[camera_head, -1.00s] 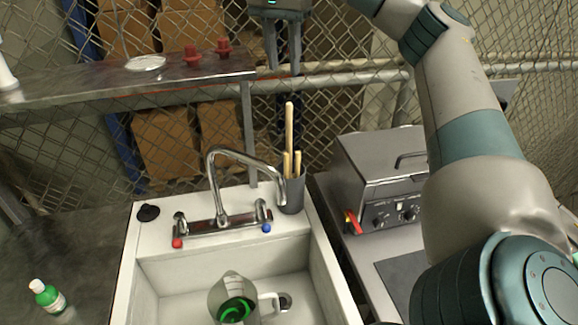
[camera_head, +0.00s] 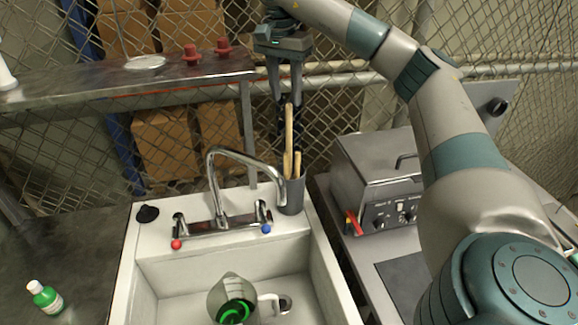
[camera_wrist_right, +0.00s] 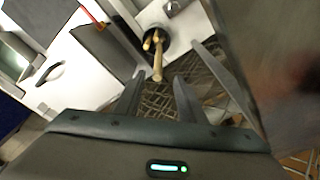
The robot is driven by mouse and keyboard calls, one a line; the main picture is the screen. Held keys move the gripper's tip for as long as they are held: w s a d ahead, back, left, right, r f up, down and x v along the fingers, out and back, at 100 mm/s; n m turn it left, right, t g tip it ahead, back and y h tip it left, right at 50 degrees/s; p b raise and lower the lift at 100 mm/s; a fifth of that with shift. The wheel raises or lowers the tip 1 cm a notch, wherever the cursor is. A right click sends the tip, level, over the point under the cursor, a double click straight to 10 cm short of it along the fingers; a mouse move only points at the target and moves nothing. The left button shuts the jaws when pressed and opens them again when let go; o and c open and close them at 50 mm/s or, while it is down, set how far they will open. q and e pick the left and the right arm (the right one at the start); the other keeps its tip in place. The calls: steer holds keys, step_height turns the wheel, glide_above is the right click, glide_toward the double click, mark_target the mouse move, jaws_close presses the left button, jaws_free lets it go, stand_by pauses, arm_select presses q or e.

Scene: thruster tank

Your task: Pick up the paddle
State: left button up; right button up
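The paddle (camera_head: 288,128) shows as a long wooden handle standing upright in a dark grey cup (camera_head: 293,198) at the back right corner of the sink. Its lower end is hidden in the cup. Shorter wooden handles (camera_head: 297,165) stand beside it. My right gripper (camera_head: 286,125) is just above and behind the handle's top, fingers pointing down. In the right wrist view, the fingers (camera_wrist_right: 160,76) are apart, and the paddle handle (camera_wrist_right: 157,66) points up toward the gap between them. Nothing is held. My left gripper is not in view.
The faucet (camera_head: 222,185) stands left of the cup on the white sink (camera_head: 180,262). A grey metal fryer-like box (camera_head: 375,165) is at the right. A chain-link fence and pipe run behind.

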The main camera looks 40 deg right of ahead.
mark_target(288, 105)
steer(key=shift+w+d+f, duration=0.1)
steer(key=shift+d+f, duration=0.05)
steer(key=shift+f, duration=0.8)
steer(key=shift+d+f, duration=0.1)
steer(key=shift+f, duration=0.85)
steer(key=shift+f, duration=0.1)
steer(key=shift+d+f+p, duration=0.15)
steer(key=shift+f+p, duration=0.4)
steer(key=shift+f, duration=0.05)
steer(key=f, duration=0.1)
steer(key=f+p, duration=0.1)
steer(key=f, duration=0.1)
steer(key=shift+d+f, duration=0.3)
steer(key=shift+f, duration=0.1)
jaws_close()
